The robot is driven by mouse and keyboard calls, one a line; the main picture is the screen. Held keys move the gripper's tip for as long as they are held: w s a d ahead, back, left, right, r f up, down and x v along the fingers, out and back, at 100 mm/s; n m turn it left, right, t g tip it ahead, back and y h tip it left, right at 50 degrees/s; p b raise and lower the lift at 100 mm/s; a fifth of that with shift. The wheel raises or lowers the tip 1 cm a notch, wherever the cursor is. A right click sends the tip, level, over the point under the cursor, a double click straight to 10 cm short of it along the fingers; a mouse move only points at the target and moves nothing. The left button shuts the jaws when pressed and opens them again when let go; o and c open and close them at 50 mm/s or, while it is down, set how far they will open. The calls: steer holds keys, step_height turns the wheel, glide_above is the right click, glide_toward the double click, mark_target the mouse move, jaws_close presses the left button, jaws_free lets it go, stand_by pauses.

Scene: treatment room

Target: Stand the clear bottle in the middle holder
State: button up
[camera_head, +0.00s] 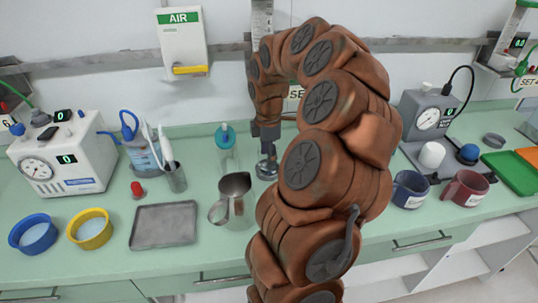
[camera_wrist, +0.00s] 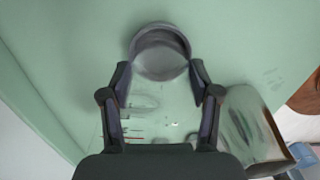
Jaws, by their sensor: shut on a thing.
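My gripper (camera_head: 268,152) points down over the counter, and its two fingers (camera_wrist: 160,72) show in the wrist view. It is shut on the clear bottle (camera_wrist: 153,108), a see-through body with faint markings and a red line between the fingers. A round grey ring (camera_wrist: 160,48) that looks like a holder lies beyond the fingertips; a grey round piece (camera_head: 266,170) also shows under the gripper in the head view. I cannot tell whether the bottle's end is inside the ring or above it. Most of the bottle is hidden in the head view.
A metal jug (camera_head: 234,192) stands close left of the gripper, with a teal-capped bottle (camera_head: 226,142) behind it. A grey tray (camera_head: 163,225) lies further left. A blue mug (camera_head: 410,189) and a dark red mug (camera_head: 465,190) stand at right, beyond my arm.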

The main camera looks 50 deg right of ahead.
steer(key=o, duration=1.4)
steer(key=shift+c, duration=0.2)
step_height(320, 180, up, 7)
steer(key=p, duration=0.2)
steer(key=shift+p, duration=0.4)
steer(key=shift+a, duration=0.1)
